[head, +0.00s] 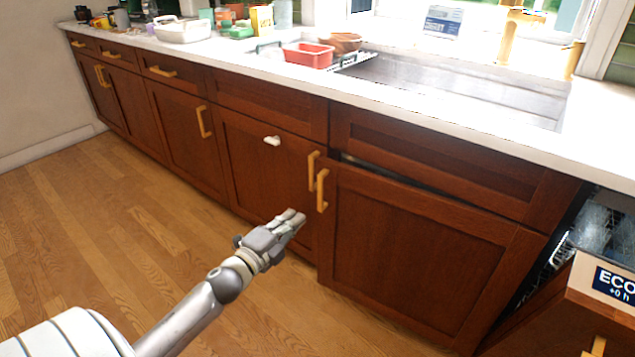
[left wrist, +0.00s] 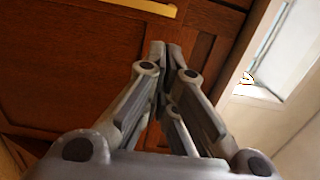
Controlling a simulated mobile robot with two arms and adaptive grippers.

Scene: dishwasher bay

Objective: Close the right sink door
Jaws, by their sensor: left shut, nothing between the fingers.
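The right sink door (head: 420,255) is a dark red-brown wooden panel with a yellow vertical handle (head: 322,190) at its upper left. It stands slightly ajar, with a dark gap along its top edge below the drawer front. The left sink door (head: 265,180) beside it has its own yellow handle (head: 311,170) and looks shut. My left gripper (head: 293,219) is shut and empty, low in front of the doors' meeting edge and below the handles. In the left wrist view its closed fingertips (left wrist: 167,48) point at brown wood. I cannot tell whether they touch it. My right gripper is not in view.
An open dishwasher door (head: 560,315) with an ECO label juts out at the lower right. The white countertop (head: 480,130) holds a sink and a red basin (head: 308,54). The wooden floor (head: 100,220) at left is clear.

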